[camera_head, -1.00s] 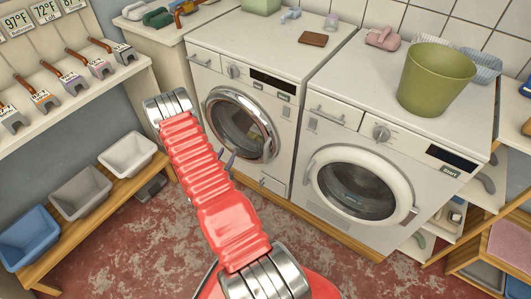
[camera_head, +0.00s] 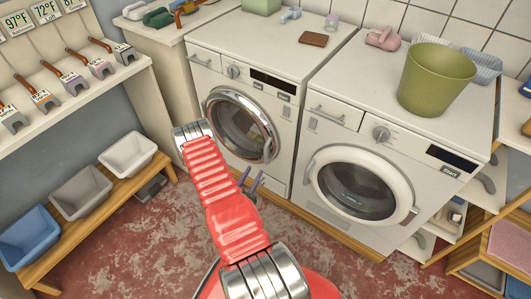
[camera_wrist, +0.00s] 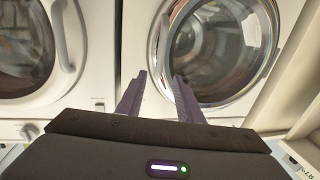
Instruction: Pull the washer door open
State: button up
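Two white front-loading machines stand side by side; I cannot tell which is the washer. The left machine has a shut round door with a chrome ring (camera_head: 272,148), the right one a shut door with a white ring (camera_head: 313,172). In the wrist view the sides look swapped: the chrome-ringed door (camera_wrist: 156,48) is right and the white-ringed door with its handle (camera_wrist: 62,38) is left. My gripper (camera_head: 254,178) is low in front of the machines, partly hidden by my red arm. In the wrist view my gripper (camera_wrist: 160,77) is open and empty, its purple fingers pointing towards the chrome-ringed door.
A green bucket (camera_head: 435,80) and a brown wallet-like item (camera_head: 313,39) lie on top. A low wooden bench (camera_head: 70,232) with bins stands left. Wooden shelving (camera_head: 460,250) stands right. The worn red floor (camera_head: 140,235) in front is free.

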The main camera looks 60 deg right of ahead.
aim_at(265, 153)
jog(key=d, duration=1.3)
jog(key=shift+w+d, duration=0.25)
jog(key=shift+d, duration=0.05)
jog(key=shift+c, duration=0.2)
grip_shut()
